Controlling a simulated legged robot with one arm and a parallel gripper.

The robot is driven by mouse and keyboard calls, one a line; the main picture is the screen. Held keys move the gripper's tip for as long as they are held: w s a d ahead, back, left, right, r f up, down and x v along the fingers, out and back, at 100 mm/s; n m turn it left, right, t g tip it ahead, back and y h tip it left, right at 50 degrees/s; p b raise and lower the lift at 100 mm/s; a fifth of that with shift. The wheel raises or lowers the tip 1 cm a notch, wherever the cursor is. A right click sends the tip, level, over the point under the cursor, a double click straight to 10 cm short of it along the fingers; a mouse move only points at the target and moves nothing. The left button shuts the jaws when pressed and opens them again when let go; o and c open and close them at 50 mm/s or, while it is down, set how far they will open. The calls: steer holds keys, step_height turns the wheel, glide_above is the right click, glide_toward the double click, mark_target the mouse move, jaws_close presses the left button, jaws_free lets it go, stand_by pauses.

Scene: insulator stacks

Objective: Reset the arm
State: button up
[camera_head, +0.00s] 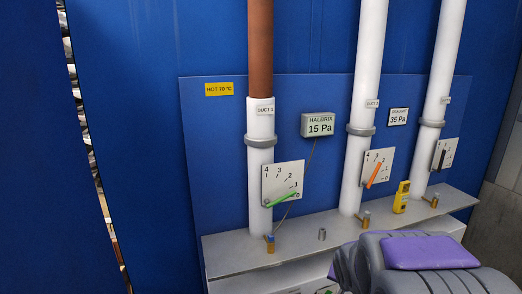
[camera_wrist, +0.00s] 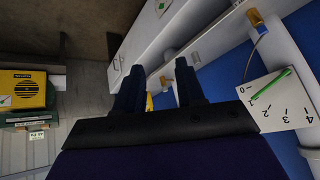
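My gripper (camera_wrist: 158,74) shows in the wrist view with its two dark fingers apart and a clear gap between them. Nothing is held in it. The view behind the gap shows the grey ledge and a bit of yellow farther off. In the head view, the purple and grey part of my arm (camera_head: 425,255) is at the lower right, in front of the ledge; my fingers cannot be made out there.
White ducts (camera_head: 362,110) rise behind a grey ledge (camera_head: 235,252). A green-pointer gauge (camera_head: 283,183), an orange-pointer gauge (camera_head: 376,168) and a black-pointer gauge (camera_head: 444,154) sit on them. A yellow handheld device (camera_head: 401,197) stands on the ledge. A yellow box (camera_wrist: 22,90) is left in the wrist view.

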steer(key=s+a+f+n+g+b, duration=0.1)
steer(key=s+a+n+g+b, duration=0.1)
steer(key=s, duration=1)
steer(key=s+a+f+n+g+y+b, duration=0.1)
steer(key=s+a+f+n+g+b, duration=0.1)
steer(key=s, duration=1)
steer(key=s+a+f+n+g+y+b, duration=0.1)
steer(key=s+a+f+n+g+b, duration=0.1)
steer(key=s, duration=1.1)
steer(key=a+g+b, duration=0.1)
steer(key=a+g, duration=0.1)
steer(key=shift+a+g, duration=0.3)
